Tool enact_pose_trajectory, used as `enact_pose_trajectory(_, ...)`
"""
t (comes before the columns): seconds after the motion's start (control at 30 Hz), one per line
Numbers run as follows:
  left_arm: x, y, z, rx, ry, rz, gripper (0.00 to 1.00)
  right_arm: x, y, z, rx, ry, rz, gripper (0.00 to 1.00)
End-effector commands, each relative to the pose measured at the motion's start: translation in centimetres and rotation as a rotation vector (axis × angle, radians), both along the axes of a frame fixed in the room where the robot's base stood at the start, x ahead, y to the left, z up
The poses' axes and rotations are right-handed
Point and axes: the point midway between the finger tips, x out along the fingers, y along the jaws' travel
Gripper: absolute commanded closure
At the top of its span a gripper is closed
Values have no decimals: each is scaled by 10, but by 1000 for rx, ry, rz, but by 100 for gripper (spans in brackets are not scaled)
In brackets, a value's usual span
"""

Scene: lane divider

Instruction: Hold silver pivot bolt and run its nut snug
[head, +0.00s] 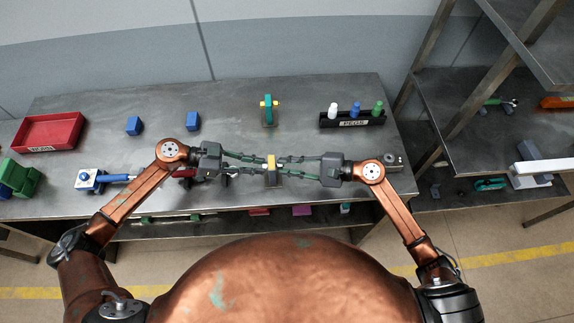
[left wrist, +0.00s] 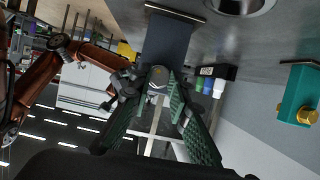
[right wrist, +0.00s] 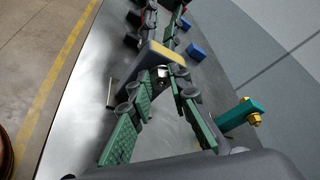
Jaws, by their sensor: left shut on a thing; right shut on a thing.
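A dark grey stand with a yellow top (head: 271,162) is at the front middle of the bench, between my two grippers. My left gripper (head: 259,163) comes to it from the left and is shut on the silver pivot bolt (left wrist: 157,86), whose rounded end shows between the fingers. My right gripper (head: 286,160) faces it from the right and is shut on a small silver piece (right wrist: 163,73), seemingly the nut, against the stand's other side. The yellow-topped stand also shows in the right wrist view (right wrist: 168,52). The thread between them is hidden, so I cannot tell how tight the nut is.
A teal piece with brass-coloured hardware (head: 268,105) stands behind.

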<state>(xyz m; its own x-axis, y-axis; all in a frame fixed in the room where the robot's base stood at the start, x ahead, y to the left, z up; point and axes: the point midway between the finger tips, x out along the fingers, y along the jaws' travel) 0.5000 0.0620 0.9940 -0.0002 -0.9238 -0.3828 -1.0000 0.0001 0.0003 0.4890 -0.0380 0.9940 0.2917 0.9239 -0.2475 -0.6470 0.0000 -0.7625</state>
Motion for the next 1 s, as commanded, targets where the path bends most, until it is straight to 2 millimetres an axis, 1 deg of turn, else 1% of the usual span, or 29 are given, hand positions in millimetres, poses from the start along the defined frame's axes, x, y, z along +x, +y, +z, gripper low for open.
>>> enact_pose_trajectory(0.27, 1, 1, 0, 1, -1, 2, 100, 0, 0, 0, -1, 16, 1, 100)
enact_pose_trajectory(0.47, 1, 1, 0, 1, -1, 2, 100, 1, 0, 1, -2, 93, 3, 100)
enact_pose_trajectory(0.67, 1, 1, 0, 1, -1, 2, 100, 4, -1, 3, -4, 242, 2, 100)
enact_pose_trajectory(1.0, 1, 1, 0, 1, -1, 2, 100, 8, -1, 5, -3, 565, 0, 100)
